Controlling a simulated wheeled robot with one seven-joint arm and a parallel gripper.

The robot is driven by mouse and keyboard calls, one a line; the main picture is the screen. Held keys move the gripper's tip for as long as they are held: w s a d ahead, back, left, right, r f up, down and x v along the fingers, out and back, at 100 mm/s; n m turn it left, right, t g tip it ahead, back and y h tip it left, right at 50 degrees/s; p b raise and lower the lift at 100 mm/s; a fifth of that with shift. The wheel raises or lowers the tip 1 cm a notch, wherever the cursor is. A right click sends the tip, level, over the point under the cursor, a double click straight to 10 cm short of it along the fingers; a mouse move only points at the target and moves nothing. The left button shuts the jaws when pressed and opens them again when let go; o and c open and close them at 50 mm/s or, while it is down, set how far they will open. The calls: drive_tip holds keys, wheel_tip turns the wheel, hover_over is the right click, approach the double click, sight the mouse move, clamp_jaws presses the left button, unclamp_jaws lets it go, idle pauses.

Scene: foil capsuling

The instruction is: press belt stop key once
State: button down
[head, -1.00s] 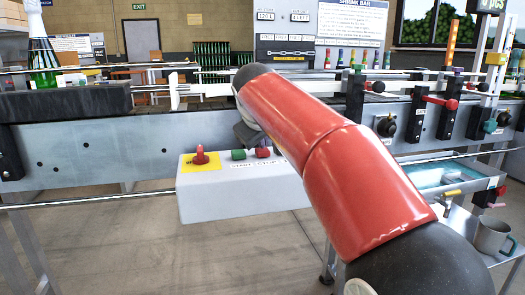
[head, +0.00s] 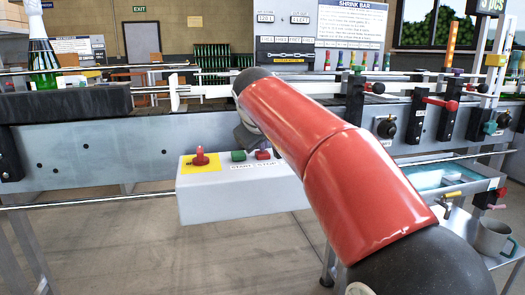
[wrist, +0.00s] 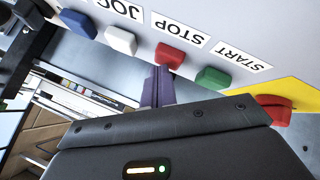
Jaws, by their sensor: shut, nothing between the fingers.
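The belt stop key is a small red key (wrist: 170,55) beside the STOP label in the wrist view. It also shows in the head view (head: 263,155) on the front control box (head: 240,200). My gripper (wrist: 160,72) is shut and empty, its narrow fingers pointing at the red stop key. The fingertips look very close to the key; I cannot tell whether they touch it. In the head view my gripper (head: 247,138) is just above the keys, partly hidden by my red arm.
A green START key (wrist: 213,78) sits right beside the stop key. Beyond it is a red mushroom button (head: 201,157) on a yellow plate. White (wrist: 120,40) and blue (wrist: 78,23) keys lie on the other side. The conveyor rail (head: 90,150) runs behind the box.

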sight(263, 154)
drive_tip(key=shift+r+p, duration=0.8)
drive_tip(key=shift+r, duration=0.1)
wheel_tip(263, 154, up, 3)
drive_tip(key=p, duration=0.3)
drive_tip(key=shift+r, duration=1)
